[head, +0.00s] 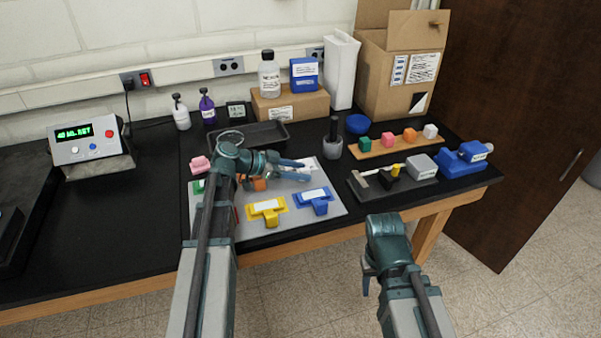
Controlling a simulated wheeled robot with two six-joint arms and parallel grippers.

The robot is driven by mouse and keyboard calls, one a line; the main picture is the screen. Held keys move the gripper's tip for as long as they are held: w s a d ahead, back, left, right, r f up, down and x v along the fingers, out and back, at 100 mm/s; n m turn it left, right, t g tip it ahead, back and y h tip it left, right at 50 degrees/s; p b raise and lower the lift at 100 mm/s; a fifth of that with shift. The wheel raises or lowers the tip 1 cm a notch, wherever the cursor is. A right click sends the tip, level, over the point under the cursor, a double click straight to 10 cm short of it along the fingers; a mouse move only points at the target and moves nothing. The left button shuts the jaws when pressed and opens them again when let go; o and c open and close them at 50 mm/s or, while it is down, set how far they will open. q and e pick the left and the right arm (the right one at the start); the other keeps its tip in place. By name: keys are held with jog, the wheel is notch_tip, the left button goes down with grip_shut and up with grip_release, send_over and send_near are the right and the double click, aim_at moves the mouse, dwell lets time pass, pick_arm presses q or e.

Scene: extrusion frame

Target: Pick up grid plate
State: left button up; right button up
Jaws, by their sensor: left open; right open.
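A flat grey plate (300,222) lies on the black bench and carries coloured pieces. I see no clear grid pattern on it, so I cannot tell whether it is the grid plate. A yellow T-shaped piece (266,210) and a blue T-shaped piece (314,200) sit on its front half. My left gripper (299,171) is open over the back part of the plate, pointing right. Its arm hides much of the plate's left side. An orange piece (259,184) shows partly below it. My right gripper (371,279) is open in front of the bench edge, away from the plate.
A black tray (270,134) lies behind the plate. To the right are a dark tool tray (405,190), a wooden strip (372,150) with coloured blocks, and a blue device (463,160). Bottles and boxes stand at the back. The bench left of the plate is mostly clear.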

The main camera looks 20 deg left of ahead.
pick_arm(q)
jog(key=shift+w+d, duration=0.1)
jog(key=shift+d, duration=0.05)
jog(key=shift+c, duration=0.3)
grip_shut()
notch_tip(320, 180, up, 10)
jog(key=p, duration=1)
